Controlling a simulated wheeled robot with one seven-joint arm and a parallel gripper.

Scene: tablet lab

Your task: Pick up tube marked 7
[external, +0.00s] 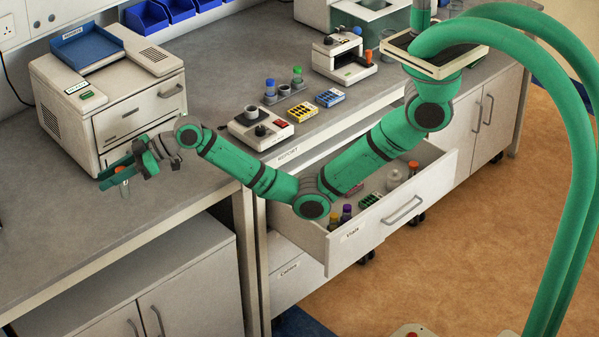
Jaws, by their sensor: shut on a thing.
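My gripper (119,176) is at the left, over the counter's front edge beside the beige machine. No number can be read on this tube. A blue-capped tube (270,88) and a green-capped tube (297,76) stand in a small grey holder on the counter. Their marks are too small to read.
The beige machine (60,125) bears a blue tray (87,52). A grey device (260,128) and small yellow and blue boxes stand mid-counter. An open drawer (375,225) with capped bottles lies below my arm. The counter's left front is clear.

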